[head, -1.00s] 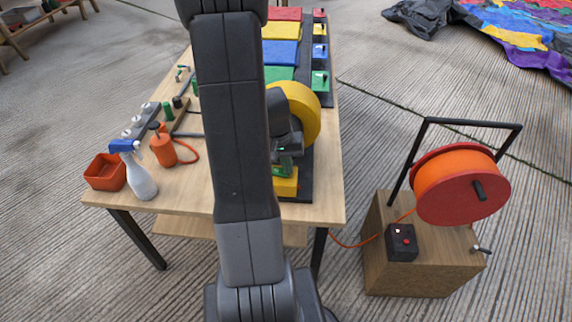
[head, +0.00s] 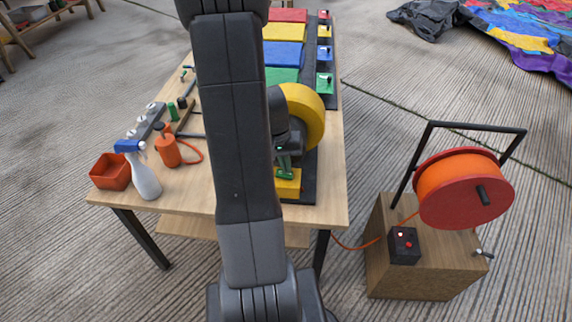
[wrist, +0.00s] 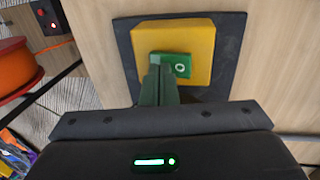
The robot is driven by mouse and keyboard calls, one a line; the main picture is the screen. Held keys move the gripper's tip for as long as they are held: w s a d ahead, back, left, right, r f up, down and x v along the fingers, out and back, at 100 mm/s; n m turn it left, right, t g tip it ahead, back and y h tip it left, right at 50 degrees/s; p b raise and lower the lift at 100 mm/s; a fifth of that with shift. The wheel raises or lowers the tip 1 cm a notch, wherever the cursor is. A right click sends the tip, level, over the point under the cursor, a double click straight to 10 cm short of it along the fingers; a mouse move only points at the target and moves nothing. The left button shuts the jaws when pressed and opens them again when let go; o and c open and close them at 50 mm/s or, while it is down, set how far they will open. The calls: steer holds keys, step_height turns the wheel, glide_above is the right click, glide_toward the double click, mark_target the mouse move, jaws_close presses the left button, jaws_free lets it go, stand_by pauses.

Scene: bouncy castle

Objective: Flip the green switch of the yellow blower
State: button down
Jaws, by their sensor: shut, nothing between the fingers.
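The yellow blower (head: 309,113) stands on the table with its round housing partly behind my arm. Its yellow switch box (head: 288,188) sits at the near end of a dark base, and it also shows in the wrist view (wrist: 200,42). The green switch (wrist: 182,66), with a white round mark, is on the face of that box. My gripper (wrist: 158,74) is shut and empty, its green fingertips at the left part of the switch; I cannot tell whether they touch. In the head view my gripper (head: 286,165) is just above the box.
A spray bottle (head: 142,172), an orange-red bin (head: 111,171) and an orange pump can (head: 168,150) stand at the table's left. Red, yellow, blue and green blocks (head: 283,52) line the back. An orange cable reel (head: 460,188) stands on a wooden box at right.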

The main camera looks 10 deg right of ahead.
step_height(320, 180, up, 14)
steer(key=d+p, duration=0.2)
steer(key=p, duration=0.1)
steer(key=shift+s+d+f, duration=0.15)
steer(key=shift+s+f, duration=0.1)
steer(key=shift+s, duration=0.1)
steer(key=shift+f, duration=0.2)
steer(key=f, duration=0.3)
steer(key=a+f+b, duration=0.1)
steer(key=f, duration=0.2)
steer(key=f+b, duration=0.1)
steer(key=f, duration=0.2)
steer(key=shift+w+a+f, duration=0.3)
steer(key=shift+a+f, duration=0.05)
steer(key=shift+f+b, duration=0.1)
steer(key=shift+b, duration=0.3)
step_height(320, 180, up, 7)
steer(key=a+p, duration=0.1)
steer(key=shift+w+a, duration=0.15)
steer(key=shift+f, duration=0.15)
